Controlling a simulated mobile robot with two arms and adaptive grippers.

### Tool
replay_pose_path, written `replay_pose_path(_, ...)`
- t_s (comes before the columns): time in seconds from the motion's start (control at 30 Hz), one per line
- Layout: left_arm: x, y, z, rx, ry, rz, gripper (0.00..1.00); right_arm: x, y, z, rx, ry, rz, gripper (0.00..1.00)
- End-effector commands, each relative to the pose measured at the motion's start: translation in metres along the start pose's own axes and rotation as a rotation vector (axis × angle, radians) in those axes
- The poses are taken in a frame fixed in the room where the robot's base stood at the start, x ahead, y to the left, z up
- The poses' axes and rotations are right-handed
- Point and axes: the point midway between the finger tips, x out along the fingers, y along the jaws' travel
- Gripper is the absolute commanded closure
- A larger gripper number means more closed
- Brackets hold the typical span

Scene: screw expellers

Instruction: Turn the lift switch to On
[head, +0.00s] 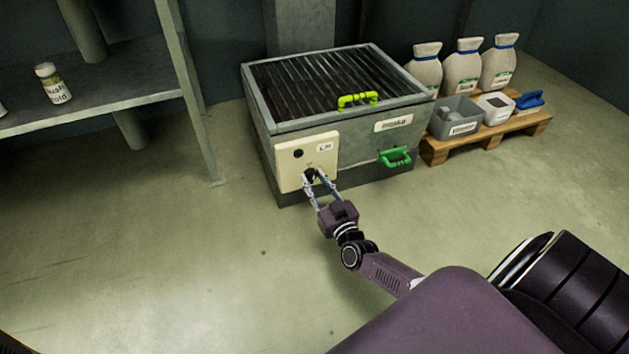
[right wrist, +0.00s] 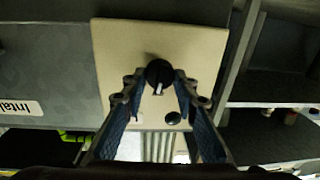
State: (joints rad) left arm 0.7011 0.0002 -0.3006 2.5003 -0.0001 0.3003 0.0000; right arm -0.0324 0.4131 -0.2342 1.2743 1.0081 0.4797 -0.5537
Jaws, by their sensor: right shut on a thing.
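The lift switch is a black round knob (right wrist: 159,72) with a white pointer mark, on a cream panel (head: 290,170) at the front left of a grey metal machine. My right gripper (head: 310,174) reaches the panel and is shut on the knob, with one finger on each side; the fingers also show in the right wrist view (right wrist: 158,92). In the head view the fingers partly hide the knob. My left gripper is not in view.
The machine (head: 345,160) has a slatted top, a lime handle (head: 357,100) and a green handle (head: 395,158). A dark round spot (head: 298,153) and a small label (head: 324,147) sit above the knob. A pallet (head: 480,140) stands right, a shelf (head: 95,104) left. Floor between is clear.

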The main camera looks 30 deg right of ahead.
Motion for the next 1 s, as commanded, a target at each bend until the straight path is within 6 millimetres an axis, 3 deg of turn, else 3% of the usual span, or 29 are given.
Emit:
replay_pose_path(0.6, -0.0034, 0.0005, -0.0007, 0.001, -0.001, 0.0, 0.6, -0.0004, 0.0008, 0.0026, 0.562, 0.041, 0.009, 0.97)
replay_pose_path(1.0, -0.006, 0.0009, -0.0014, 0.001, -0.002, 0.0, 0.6, -0.0006, 0.0008, 0.0037, 0.814, 0.058, 0.012, 0.97)
